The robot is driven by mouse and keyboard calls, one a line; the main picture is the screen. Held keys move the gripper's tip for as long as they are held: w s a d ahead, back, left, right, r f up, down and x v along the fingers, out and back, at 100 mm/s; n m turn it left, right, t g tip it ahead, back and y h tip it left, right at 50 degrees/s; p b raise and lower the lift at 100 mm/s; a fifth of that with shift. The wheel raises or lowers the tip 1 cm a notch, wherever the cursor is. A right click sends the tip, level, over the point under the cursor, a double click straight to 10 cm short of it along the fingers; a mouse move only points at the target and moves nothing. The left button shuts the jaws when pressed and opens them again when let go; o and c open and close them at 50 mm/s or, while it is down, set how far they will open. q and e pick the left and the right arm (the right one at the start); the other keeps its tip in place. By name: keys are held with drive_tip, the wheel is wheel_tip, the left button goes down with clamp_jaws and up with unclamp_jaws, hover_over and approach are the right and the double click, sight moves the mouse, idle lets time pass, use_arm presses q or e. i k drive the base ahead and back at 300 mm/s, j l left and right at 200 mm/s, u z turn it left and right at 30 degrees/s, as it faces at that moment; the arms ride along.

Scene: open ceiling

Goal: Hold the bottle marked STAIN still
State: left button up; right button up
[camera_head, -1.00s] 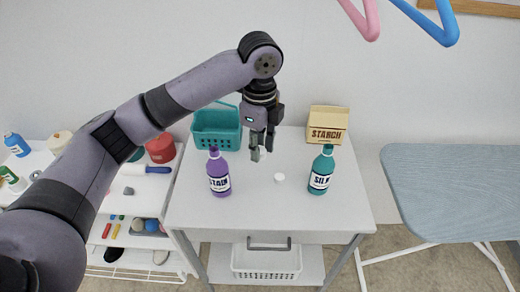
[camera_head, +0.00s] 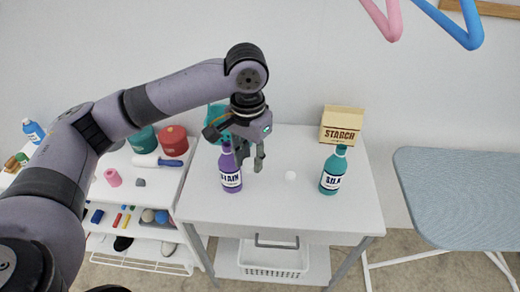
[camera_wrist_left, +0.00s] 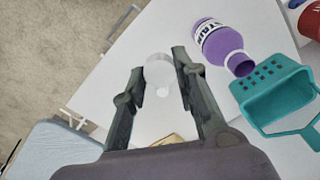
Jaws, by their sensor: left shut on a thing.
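The purple bottle marked STAIN (camera_head: 231,178) stands upright on the white table, left of middle. My left gripper (camera_head: 256,165) is just right of it, pointing down. In the left wrist view the bottle (camera_wrist_left: 217,42) lies outside the fingers, to their right. My left gripper (camera_wrist_left: 158,75) has its fingers a little apart, with a pale round thing (camera_wrist_left: 157,68) between the tips. I take it as gripped, though what it is stays unclear. My right gripper is not in view.
A small white round thing (camera_head: 290,176) lies on the table (camera_head: 300,215). The teal SILK bottle (camera_head: 333,172) and the STARCH box (camera_head: 341,125) stand to the right. A teal basket (camera_wrist_left: 272,92) is behind STAIN, partly hidden by my arm in the head view.

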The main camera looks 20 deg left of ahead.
sight(231, 177)
drive_tip(key=k+j+z, duration=0.1)
drive_tip(key=j, duration=0.25)
drive_tip(key=k+j+z, duration=0.1)
drive_tip(key=j, duration=0.25)
drive_tip(key=k+j+z, duration=0.1)
drive_tip(key=j, duration=0.25)
drive_tip(key=k+j+z, duration=0.15)
drive_tip(key=j, duration=0.2)
drive_tip(key=k+j+z, duration=0.1)
drive_tip(key=j, duration=0.25)
drive_tip(key=i+j+z, duration=0.15)
drive_tip(key=j, duration=0.2)
drive_tip(key=j+z, duration=0.15)
drive_tip(key=j, duration=0.2)
drive_tip(key=i+j+z, duration=0.1)
drive_tip(key=j, duration=0.25)
